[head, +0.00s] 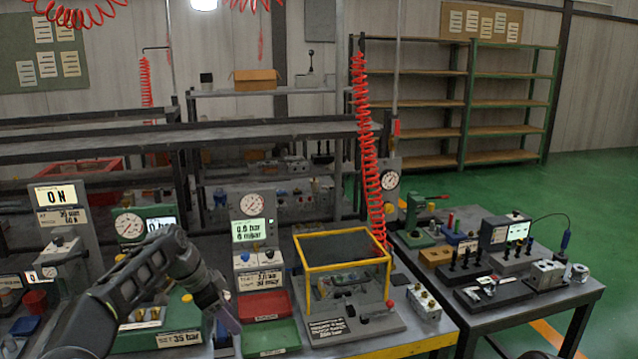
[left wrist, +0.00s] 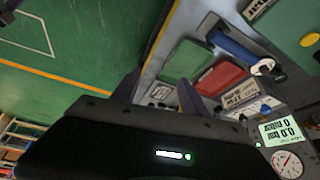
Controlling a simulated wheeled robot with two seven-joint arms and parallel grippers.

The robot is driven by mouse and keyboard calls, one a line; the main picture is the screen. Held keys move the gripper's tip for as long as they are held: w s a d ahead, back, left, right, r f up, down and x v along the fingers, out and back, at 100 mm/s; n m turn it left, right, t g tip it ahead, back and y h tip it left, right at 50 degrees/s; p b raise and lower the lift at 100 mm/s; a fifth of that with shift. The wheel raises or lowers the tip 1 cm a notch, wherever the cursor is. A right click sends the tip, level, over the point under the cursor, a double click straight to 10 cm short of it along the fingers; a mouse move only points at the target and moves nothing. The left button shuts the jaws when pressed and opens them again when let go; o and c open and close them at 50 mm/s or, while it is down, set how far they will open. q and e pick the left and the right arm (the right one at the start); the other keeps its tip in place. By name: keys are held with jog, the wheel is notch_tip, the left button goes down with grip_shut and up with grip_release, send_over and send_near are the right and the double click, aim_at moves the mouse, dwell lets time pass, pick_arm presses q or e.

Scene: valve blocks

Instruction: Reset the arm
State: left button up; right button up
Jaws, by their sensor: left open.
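My left arm reaches in from the lower left of the head view. Its gripper (head: 228,318) hangs over the bench front, beside the green tray, pointing down. In the left wrist view the two dark fingers of the gripper (left wrist: 157,92) stand apart with nothing between them. My right gripper is not in view.
A green tray (head: 270,338) and a red tray (head: 264,305) lie right of my gripper; the green tray also shows in the left wrist view (left wrist: 187,60). A yellow-framed guard (head: 341,232) stands further right. A second bench (head: 545,300) holds valve blocks.

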pick_arm(q)
jog(key=w+d+f+n+t, duration=0.25)
jog(key=d+f+n, duration=0.25)
jog(key=d+f, duration=0.35)
jog(key=s+d+f+n+h, duration=0.1)
jog(key=s+d+f+n, duration=0.1)
jog(key=s+d+f, duration=0.3)
jog(key=s+f+n, duration=0.2)
jog(key=s+f, duration=0.1)
jog(key=f, duration=0.4)
jog(key=s+d+f+n+g, duration=0.1)
jog(key=s+f+n, duration=0.1)
jog(key=s+f, duration=0.45)
jog(key=s+d+f+n+g, duration=0.15)
jog(key=s+f, duration=0.25)
jog(key=s, duration=0.6)
jog(key=s+a+f+n+g, duration=0.1)
jog(key=s, duration=0.9)
jog(key=s+a+f+n+g+y, duration=0.1)
jog(key=s+f, duration=0.1)
jog(key=s, duration=0.8)
jog(key=shift+s+a+f, duration=0.25)
jog(key=shift+a, duration=0.05)
